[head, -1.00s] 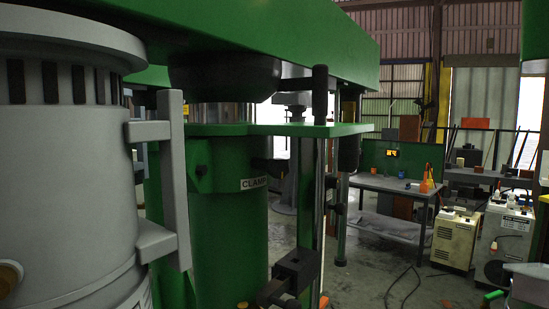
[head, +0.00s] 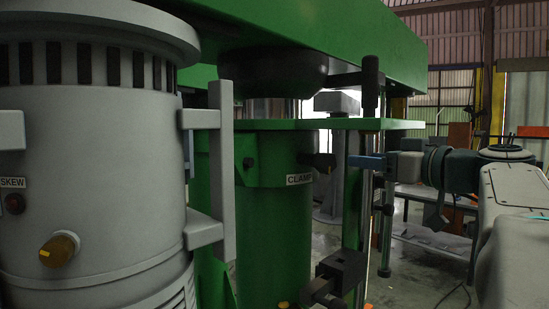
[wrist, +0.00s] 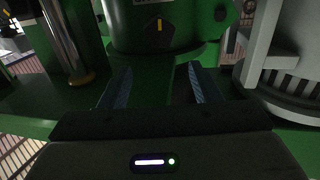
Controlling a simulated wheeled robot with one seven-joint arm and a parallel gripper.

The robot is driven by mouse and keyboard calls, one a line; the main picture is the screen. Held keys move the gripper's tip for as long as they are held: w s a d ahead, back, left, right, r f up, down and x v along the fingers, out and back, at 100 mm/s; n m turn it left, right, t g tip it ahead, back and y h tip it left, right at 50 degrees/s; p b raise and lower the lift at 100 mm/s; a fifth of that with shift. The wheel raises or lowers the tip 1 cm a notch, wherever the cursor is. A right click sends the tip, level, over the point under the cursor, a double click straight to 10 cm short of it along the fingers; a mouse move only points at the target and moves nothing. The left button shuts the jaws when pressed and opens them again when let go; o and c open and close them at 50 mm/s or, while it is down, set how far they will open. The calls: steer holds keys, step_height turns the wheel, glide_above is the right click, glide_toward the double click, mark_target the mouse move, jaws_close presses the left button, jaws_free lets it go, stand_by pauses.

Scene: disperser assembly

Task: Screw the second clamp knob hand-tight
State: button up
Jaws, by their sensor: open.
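The green clamp body (head: 270,165) carries a "CLAMP" label (head: 299,179).
A grey vessel with brackets (head: 95,150) fills the left. A green beam (head: 320,35) hangs above, and a green plate (head: 380,124) and post lie close to my gripper. A black block with a handle (head: 340,270) sits below. The workbench stands behind my arm.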

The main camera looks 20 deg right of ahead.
mark_target(330, 154)
steer(key=p+x, duration=0.4)
steer(key=x, duration=0.9)
steer(key=shift+w, duration=0.35)
steer(key=c, duration=1)
